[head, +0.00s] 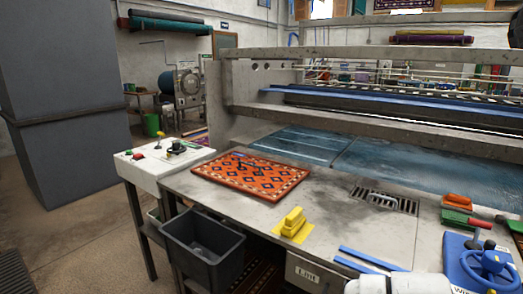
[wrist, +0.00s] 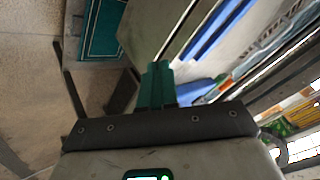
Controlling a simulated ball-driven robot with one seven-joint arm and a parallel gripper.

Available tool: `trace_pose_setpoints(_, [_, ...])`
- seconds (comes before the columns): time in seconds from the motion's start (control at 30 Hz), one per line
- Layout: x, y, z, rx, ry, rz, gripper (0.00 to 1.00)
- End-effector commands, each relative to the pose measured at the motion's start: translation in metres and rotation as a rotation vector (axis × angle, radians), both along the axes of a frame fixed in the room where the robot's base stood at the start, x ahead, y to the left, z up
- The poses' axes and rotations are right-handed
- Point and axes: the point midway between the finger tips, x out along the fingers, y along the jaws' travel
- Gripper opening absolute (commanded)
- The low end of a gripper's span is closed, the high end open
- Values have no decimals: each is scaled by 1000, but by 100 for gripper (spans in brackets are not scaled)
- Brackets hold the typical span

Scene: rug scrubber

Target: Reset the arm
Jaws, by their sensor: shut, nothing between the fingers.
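My gripper (wrist: 157,68) shows in the wrist view, its dark teal fingers together with nothing between them. It points past the edge of a grey surface, with the floor to the left. I cannot tell how close the fingers are to that surface. In the head view only a white rounded part of my arm shows at the bottom right; the gripper is out of sight there.
The grey metal bench (head: 340,175) holds an orange patterned rug (head: 265,170), a yellow block (head: 293,222), blue strips (head: 360,262), brushes (head: 458,202) and a blue valve wheel (head: 490,265). A dark bin (head: 202,250) stands below the front edge. Floor is open at left.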

Motion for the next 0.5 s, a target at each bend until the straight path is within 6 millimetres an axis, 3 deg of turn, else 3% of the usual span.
trace_pose_setpoints(0.03, [-16, -15, -8, -52, 61, 65, 0])
trace_pose_setpoints(0.1, [-36, -26, -23, -108, 147, 176, 0])
trace_pose_setpoints(0.23, [-79, -39, -53, -184, 311, 394, 0])
trace_pose_setpoints(0.37, [-131, -40, -85, -216, 471, 630, 0])
trace_pose_setpoints(0.5, [-196, -28, -117, -201, 618, 901, 0])
